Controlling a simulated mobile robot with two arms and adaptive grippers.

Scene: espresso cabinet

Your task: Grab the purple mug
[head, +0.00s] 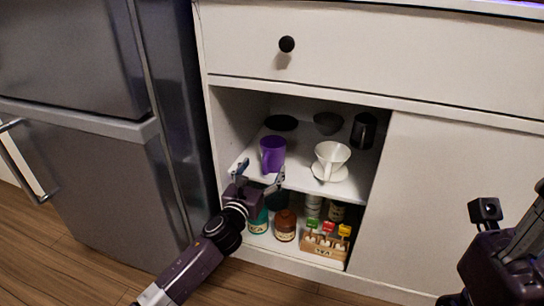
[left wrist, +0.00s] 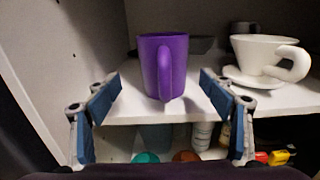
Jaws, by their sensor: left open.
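The purple mug (head: 272,153) stands upright on the upper shelf of the open cabinet, near its front edge at the left. In the left wrist view the mug (left wrist: 163,68) is centred, with its handle facing the camera. My left gripper (head: 259,171) is open, just in front of the shelf and the mug. Its two blue finger pads (left wrist: 160,97) stand apart to the left and right of the mug in that view, touching nothing. The mug appears ahead of the fingers. My right gripper (head: 490,214) is at the right edge; its jaw state is unclear.
A white dripper cup on a saucer (head: 331,159) stands right of the mug. Dark bowls (head: 327,122) and a black pitcher (head: 363,130) are behind. The lower shelf holds jars (head: 285,225) and a tea box (head: 325,248). The cabinet's left wall and shelf edge are close.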

